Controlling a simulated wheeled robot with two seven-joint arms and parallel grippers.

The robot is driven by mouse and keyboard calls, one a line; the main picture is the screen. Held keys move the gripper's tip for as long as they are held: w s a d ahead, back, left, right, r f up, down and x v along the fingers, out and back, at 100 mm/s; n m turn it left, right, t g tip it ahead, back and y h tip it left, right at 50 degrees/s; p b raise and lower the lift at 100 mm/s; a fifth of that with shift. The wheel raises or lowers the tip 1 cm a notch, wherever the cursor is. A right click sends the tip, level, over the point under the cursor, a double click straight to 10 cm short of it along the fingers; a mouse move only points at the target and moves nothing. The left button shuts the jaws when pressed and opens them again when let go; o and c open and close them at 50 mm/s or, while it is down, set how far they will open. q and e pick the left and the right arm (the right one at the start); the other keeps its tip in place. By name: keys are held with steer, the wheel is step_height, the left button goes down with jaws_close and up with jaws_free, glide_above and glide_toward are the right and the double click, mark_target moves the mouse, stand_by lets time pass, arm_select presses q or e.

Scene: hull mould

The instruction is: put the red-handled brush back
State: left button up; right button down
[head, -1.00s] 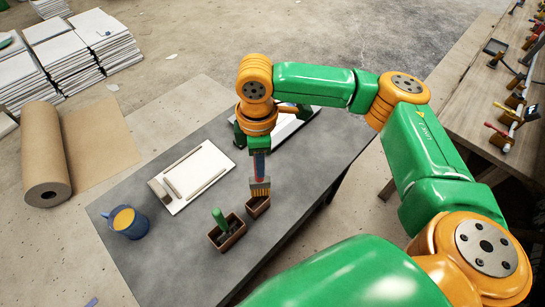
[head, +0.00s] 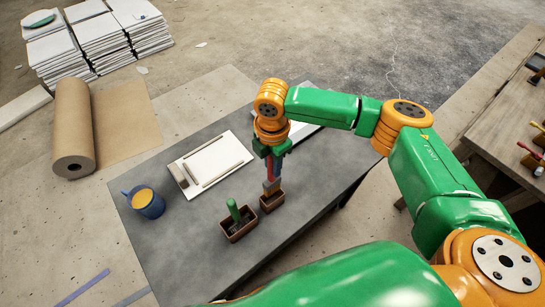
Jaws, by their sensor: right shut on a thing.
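My right gripper (head: 272,160) is shut on the red-handled brush (head: 271,187) and holds it upright, bristles down. Only a little of the red handle shows between the fingers. The lower end of the brush is at the small brown box (head: 270,207) on the grey table, and the bristles look to be inside its rim. I cannot tell if they touch the bottom. My left gripper is not in view.
A second brown box (head: 238,238) with a green-handled tool (head: 234,211) stands just left. The table's front left is clear.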

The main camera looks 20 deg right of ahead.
mark_target(273, 180)
step_height(273, 180, down, 8)
steer(key=b, duration=0.3)
stand_by(0.5)
steer(key=shift+p, duration=0.45)
steer(key=shift+f, duration=0.15)
